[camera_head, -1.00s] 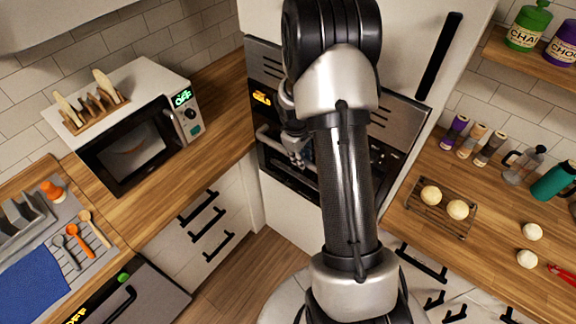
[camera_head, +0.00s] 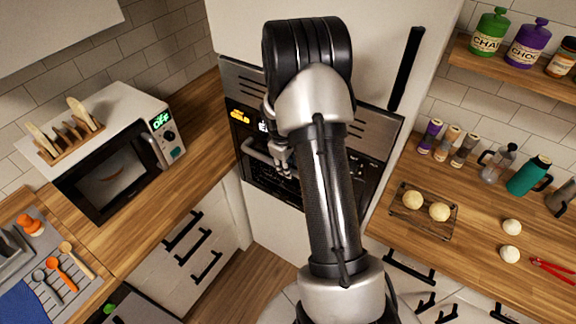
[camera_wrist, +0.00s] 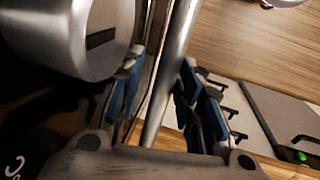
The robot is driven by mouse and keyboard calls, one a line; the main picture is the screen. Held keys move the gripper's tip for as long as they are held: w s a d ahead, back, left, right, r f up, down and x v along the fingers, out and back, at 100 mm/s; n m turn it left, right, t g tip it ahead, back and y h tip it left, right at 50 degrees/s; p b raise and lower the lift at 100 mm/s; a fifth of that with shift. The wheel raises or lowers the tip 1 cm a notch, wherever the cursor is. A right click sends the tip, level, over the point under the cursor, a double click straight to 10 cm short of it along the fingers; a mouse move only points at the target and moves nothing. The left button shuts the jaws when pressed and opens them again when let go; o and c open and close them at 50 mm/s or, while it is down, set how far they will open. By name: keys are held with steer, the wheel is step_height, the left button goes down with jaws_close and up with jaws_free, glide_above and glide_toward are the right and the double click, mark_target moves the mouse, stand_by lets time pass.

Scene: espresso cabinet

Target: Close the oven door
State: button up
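The oven (camera_head: 239,80) is built into the tall white cabinet, with a steel panel and a lit display above a dark door. Its door looks nearly flush with the front; whether it is fully shut I cannot tell. The handle (camera_head: 262,156) is a steel bar across the top of the door. My gripper (camera_head: 281,158) is at this handle, partly hidden by my arm. In the wrist view, the handle bar (camera_wrist: 172,75) runs between the blue-padded fingers of my gripper (camera_wrist: 160,98). The fingers are apart, with the bar close to the right one.
A large round knob (camera_wrist: 75,40) is close beside my gripper. A microwave (camera_head: 115,175) stands on the left counter. A wire rack (camera_head: 424,220) with pale round buns lies on the right counter. The wooden floor (camera_head: 255,280) shows below the cabinets.

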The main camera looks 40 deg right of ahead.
steer(key=shift+o, duration=0.4)
steer(key=shift+a, duration=0.15)
step_height(320, 180, up, 12)
steer(key=a, duration=0.2)
steer(key=shift+s, duration=0.45)
steer(key=shift+a+f, duration=0.1)
